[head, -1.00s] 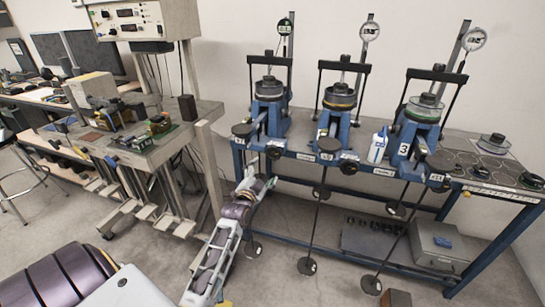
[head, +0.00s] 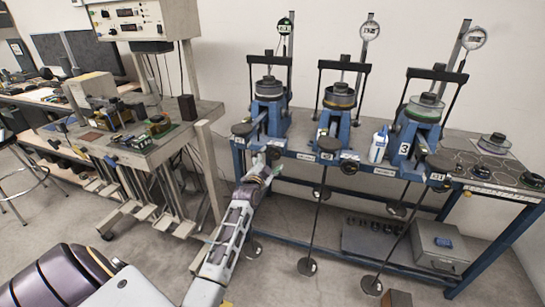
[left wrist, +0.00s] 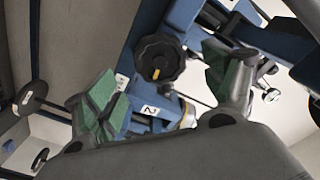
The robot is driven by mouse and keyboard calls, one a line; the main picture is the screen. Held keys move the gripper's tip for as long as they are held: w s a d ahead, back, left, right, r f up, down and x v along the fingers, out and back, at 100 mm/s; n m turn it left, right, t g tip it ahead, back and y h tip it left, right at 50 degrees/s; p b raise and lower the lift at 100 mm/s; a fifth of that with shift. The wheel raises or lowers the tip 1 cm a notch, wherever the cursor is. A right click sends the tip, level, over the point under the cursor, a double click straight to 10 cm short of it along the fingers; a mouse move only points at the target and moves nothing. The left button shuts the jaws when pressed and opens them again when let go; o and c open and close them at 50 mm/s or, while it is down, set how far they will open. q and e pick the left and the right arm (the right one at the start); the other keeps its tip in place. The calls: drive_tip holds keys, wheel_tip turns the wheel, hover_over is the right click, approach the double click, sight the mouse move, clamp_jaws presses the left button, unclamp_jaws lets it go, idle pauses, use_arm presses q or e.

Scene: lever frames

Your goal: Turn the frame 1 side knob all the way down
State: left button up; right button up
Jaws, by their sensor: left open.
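Frame 1 (head: 268,115) is the leftmost of the blue lever frames on the bench in the head view. Its black side knob (head: 274,153) is at the front, just beside my left gripper (head: 263,161). In the left wrist view the round, lobed black knob (left wrist: 160,58) shows with a yellow mark on its face. My left gripper (left wrist: 165,88) is open, with its green finger pads apart. The knob appears between and beyond the fingertips, with no visible contact. The gripper partly hides the knob in the head view. My right gripper is not in view.
Two similar frames stand to the right, the middle one (head: 338,118) and frame 3 (head: 414,135). A white bottle (head: 378,147) stands between them. Long levers with round weights (head: 307,266) hang in front. A grey workbench (head: 150,150) stands at the left.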

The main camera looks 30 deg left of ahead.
sight(273, 154)
use_arm(q)
drive_tip(key=shift+x, duration=1.9)
drive_tip(key=shift+w, duration=0.25)
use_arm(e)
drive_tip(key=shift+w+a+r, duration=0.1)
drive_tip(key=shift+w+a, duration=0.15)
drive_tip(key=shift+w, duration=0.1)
use_arm(q)
drive_tip(key=c, duration=1)
